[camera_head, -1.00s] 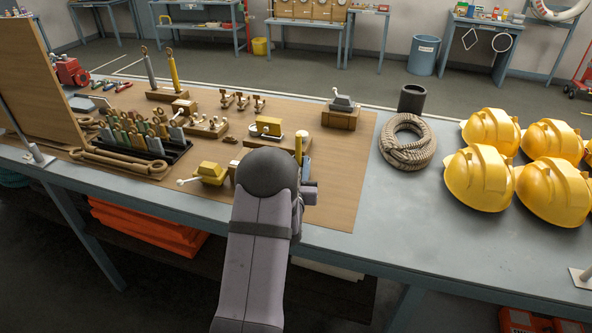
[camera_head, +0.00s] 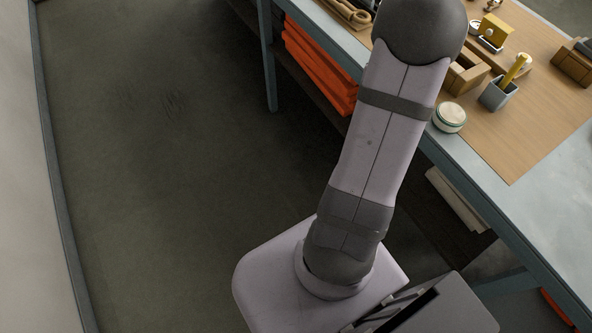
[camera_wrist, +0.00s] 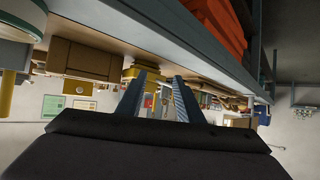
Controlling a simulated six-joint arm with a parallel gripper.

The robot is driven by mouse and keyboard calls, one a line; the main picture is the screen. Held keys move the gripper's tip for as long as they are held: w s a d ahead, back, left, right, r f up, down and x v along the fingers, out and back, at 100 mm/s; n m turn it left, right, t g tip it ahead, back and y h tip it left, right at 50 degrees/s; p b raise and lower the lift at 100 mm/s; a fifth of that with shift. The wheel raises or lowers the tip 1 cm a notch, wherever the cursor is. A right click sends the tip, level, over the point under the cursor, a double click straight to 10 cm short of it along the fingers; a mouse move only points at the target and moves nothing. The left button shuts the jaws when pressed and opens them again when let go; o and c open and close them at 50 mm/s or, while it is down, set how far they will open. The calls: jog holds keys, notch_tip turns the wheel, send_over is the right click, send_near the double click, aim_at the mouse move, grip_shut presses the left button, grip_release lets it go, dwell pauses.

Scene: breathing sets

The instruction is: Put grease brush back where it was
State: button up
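A yellow-handled stick (camera_head: 513,72), which looks like the grease brush, stands tilted in a small grey cup (camera_head: 493,96) near the front of the wooden mat. Its bristle end is hidden in the cup. A yellow upright piece at the left edge of the wrist view (camera_wrist: 7,92) may be the same handle. A round white tin with a green band (camera_head: 450,116) sits by the table's front edge. My gripper (camera_wrist: 163,76) shows in the wrist view with its two fingers apart and nothing between them. In the head view my arm hides it.
A wooden box (camera_head: 466,78) stands left of the cup. A yellow device (camera_head: 494,33) and other wooden parts lie behind it. The blue table edge (camera_head: 500,222) runs diagonally. Orange folded material (camera_head: 318,62) is on the lower shelf. Bare mat lies right of the cup.

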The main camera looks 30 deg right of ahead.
jog(key=w+a+f+n+y, duration=0.1)
jog(key=w+a+n+y, duration=0.1)
jog(key=a, duration=0.6)
jog(key=w+a+f+n+y, duration=0.1)
jog(key=w+a+y, duration=0.2)
jog(key=a, duration=0.5)
jog(key=s+a+f+n+g+y, duration=0.1)
jog(key=s+a+n+g+y, duration=0.15)
jog(key=a, duration=0.65)
jog(key=s+a+f+n+g+y, duration=0.15)
jog(key=s+a, duration=0.25)
jog(key=a, duration=0.6)
jog(key=s+a+r+n+g, duration=0.1)
jog(key=s+a+n+g, duration=0.2)
jog(key=s+a, duration=0.4)
jog(key=shift+s+a+r, duration=0.3)
jog(key=shift+s+a, duration=0.1)
jog(key=shift+s, duration=0.85)
